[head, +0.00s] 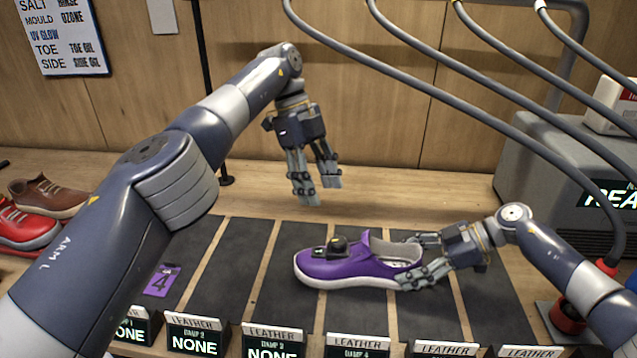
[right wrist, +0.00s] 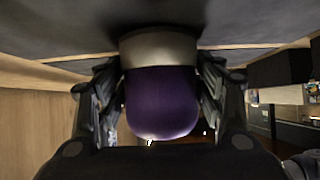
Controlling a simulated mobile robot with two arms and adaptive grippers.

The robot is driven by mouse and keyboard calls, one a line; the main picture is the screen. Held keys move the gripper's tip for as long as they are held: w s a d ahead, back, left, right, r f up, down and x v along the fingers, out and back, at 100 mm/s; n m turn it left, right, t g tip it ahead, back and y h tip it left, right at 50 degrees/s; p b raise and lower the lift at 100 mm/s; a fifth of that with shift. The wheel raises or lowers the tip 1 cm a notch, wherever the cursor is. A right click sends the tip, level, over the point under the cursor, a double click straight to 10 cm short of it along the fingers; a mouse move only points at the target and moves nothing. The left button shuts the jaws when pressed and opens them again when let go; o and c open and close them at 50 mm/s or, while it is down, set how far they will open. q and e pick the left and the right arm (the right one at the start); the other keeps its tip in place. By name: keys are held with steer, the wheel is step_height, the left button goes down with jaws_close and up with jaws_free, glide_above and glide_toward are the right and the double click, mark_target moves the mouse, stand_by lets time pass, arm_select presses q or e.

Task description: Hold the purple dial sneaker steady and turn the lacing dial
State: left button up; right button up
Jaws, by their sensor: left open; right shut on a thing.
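The purple sneaker (head: 340,268) with a white sole lies on the dark bench mat, toe to the left. Its black lacing dial (head: 338,245) sits on top of the shoe, in front of the opening. My right gripper (head: 420,258) is shut on the heel, with fingers on both sides of it. In the right wrist view the purple heel (right wrist: 162,100) fills the space between the fingers. My left gripper (head: 317,192) is open and empty, fingers pointing down, above and behind the dial, apart from the shoe.
Raised light strips divide the dark mat (head: 240,265) into lanes. Labelled clamp displays (head: 275,345) line the front edge. Red and brown shoes (head: 35,215) stand at the far left. A purple number card (head: 162,281) lies left. Grey hoses hang at the upper right, near a grey machine (head: 540,150).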

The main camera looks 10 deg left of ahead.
stand_by(0.3)
arm_select(q)
steer(key=n+h, duration=0.2)
steer(key=h, duration=0.1)
glide_toward(338, 244)
step_height(338, 244, down, 4)
steer(key=w+d, duration=0.2)
steer(key=w, duration=0.1)
steer(key=f+h, duration=0.1)
steer(key=a+f+n+t, duration=0.1)
steer(key=s+f+n+t+h, duration=0.1)
steer(key=shift+s+a+f+h, duration=0.1)
steer(key=shift+s+a+h, duration=0.05)
steer(key=shift+a+h, duration=0.15)
steer(key=s+a+n+t, duration=0.1)
steer(key=a+n+h, duration=0.1)
steer(key=s+a+n+t+h, duration=0.1)
steer(key=a, duration=0.1)
steer(key=shift+s+a+n+t, duration=0.1)
steer(key=shift+s+n+t, duration=0.2)
steer(key=shift+s+n, duration=0.1)
steer(key=s+a+r+n+t+h, duration=0.1)
steer(key=s+a+r+n+t, duration=0.2)
steer(key=s, duration=0.2)
steer(key=x, duration=1.1)
steer(key=shift+w+d+r, duration=0.1)
steer(key=shift+w+d, duration=0.1)
steer(key=shift+d, duration=0.1)
steer(key=shift+c, duration=0.5)
steer(key=c, duration=1)
